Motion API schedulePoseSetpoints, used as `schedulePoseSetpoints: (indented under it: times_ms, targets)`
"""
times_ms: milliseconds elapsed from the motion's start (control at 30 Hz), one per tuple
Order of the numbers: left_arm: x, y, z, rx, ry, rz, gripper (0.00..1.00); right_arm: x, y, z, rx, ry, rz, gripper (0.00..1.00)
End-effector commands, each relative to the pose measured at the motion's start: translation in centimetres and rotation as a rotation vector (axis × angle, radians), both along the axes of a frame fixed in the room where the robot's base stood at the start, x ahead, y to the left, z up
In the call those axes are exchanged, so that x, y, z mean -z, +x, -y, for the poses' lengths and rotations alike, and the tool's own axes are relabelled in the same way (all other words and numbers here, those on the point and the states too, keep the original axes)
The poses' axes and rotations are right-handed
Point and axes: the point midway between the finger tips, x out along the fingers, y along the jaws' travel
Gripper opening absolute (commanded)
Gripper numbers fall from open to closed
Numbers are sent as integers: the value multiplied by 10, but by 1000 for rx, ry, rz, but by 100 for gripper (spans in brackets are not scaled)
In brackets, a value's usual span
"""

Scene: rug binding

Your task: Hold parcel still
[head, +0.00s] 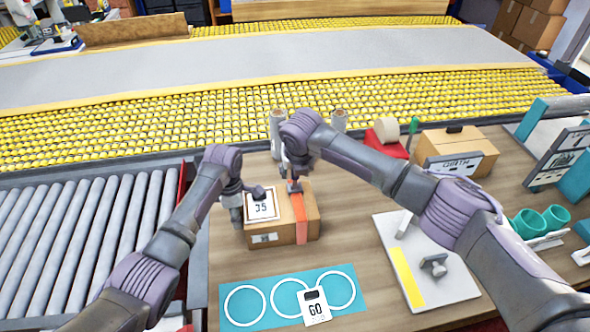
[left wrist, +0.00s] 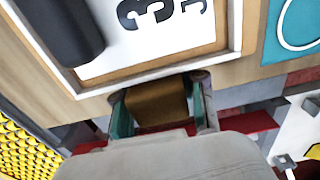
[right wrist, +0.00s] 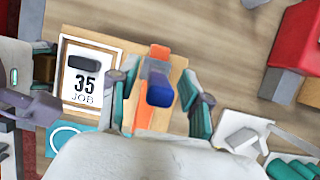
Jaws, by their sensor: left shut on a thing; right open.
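The parcel (head: 273,238) is a brown cardboard box on the wooden table. A white card marked 35 (head: 262,207) lies on its left part, with a dark knob-like piece on it. An orange band (head: 300,222) crosses its right part. My left gripper (head: 238,203) is at the parcel's left side; the left wrist view shows its fingers closed around a brown part (left wrist: 158,102) next to the card. My right gripper (right wrist: 163,105) is open above the band, with its fingers either side of a blue-ended piece (right wrist: 159,93).
A white board (head: 440,285), a carton (head: 458,150) and a red tape holder (head: 388,138) stand to the right. Rollers (head: 75,235) lie left; a yellow roller conveyor (head: 190,120) is behind.

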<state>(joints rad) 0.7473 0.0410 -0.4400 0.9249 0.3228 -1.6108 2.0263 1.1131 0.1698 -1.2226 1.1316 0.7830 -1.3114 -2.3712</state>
Motion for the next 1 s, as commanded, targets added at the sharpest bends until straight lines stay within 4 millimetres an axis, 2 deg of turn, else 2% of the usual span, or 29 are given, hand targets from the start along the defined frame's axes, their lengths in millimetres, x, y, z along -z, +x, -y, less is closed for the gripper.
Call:
schedulePoseSetpoints:
  times_ms: [67, 333, 767, 1000]
  targets:
    - [0, 0, 0, 0, 0, 1, 0, 0, 0, 0, 0, 0, 0, 46]
    - [0, 0, 0, 0, 0, 1, 0, 0, 0, 0, 1, 0, -1, 1]
    - [0, 0, 0, -1, 0, 1, 0, 0, -1, 1, 0, 0, 8, 0]
    - [0, 0, 0, 0, 0, 1, 0, 2, -6, 3, 1, 7, 89, 0]
